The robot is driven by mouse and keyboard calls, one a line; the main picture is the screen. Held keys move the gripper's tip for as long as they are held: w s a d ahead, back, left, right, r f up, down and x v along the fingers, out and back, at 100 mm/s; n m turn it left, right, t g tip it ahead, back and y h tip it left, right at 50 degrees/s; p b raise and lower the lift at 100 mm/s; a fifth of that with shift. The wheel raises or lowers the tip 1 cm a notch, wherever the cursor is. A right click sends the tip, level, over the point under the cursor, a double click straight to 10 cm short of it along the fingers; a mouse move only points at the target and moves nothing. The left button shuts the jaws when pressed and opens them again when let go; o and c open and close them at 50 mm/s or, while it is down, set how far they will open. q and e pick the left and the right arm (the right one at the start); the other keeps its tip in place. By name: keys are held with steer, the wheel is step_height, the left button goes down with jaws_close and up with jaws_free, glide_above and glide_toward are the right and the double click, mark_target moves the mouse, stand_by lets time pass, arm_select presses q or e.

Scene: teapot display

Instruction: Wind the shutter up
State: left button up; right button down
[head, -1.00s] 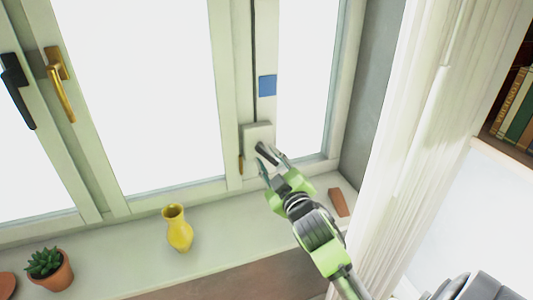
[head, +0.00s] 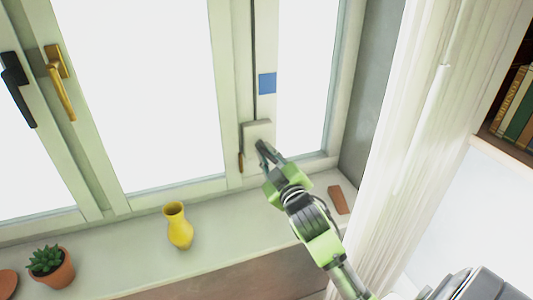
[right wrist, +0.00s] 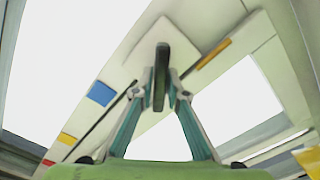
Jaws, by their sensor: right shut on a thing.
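A pale winder box (head: 257,129) is fixed low on the window post. It also shows as a pale plate in the right wrist view (right wrist: 175,32). A dark handle (right wrist: 163,60) stands out from it. My right gripper (head: 264,157) is at the box with its fingers shut on this handle, as the right wrist view shows (right wrist: 160,90). A thin dark cord or slot (head: 254,50) runs up the post from the box. A blue mark (head: 267,84) is beside it. The right wrist view also shows a yellow mark (right wrist: 66,139) further along. My left gripper is not in view.
A yellow vase (head: 180,231) and a potted succulent (head: 51,266) stand on the sill, left of my right arm. A reddish-brown block (head: 338,200) lies to its right. A white curtain (head: 425,120) hangs on the right. Window handles (head: 62,85) are at the left.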

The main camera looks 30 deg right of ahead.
steer(key=m+p, duration=0.2)
steer(key=m, duration=0.1)
steer(key=shift+r, duration=0.2)
steer(key=m+p, duration=0.3)
steer(key=m, duration=0.2)
steer(key=shift+d, duration=0.15)
steer(key=m+p, duration=0.2)
steer(key=m, duration=0.2)
steer(key=shift+m+p, duration=0.3)
steer(key=m+p, duration=0.1)
steer(key=m, duration=0.2)
steer(key=shift+d+f+m+p, duration=0.1)
steer(key=shift+m+p, duration=0.2)
steer(key=m+p, duration=0.1)
steer(key=m, duration=0.2)
steer(key=shift+f+m, duration=0.1)
steer(key=shift+m, duration=0.2)
steer(key=m+p, duration=0.1)
steer(key=m, duration=0.3)
steer(key=shift+f+m, duration=0.1)
steer(key=shift+m, duration=0.2)
steer(key=m+p, duration=0.1)
steer(key=m, duration=0.3)
steer(key=shift+f, duration=0.1)
steer(key=shift+f+m, duration=0.1)
steer(key=shift+m, duration=2.4)
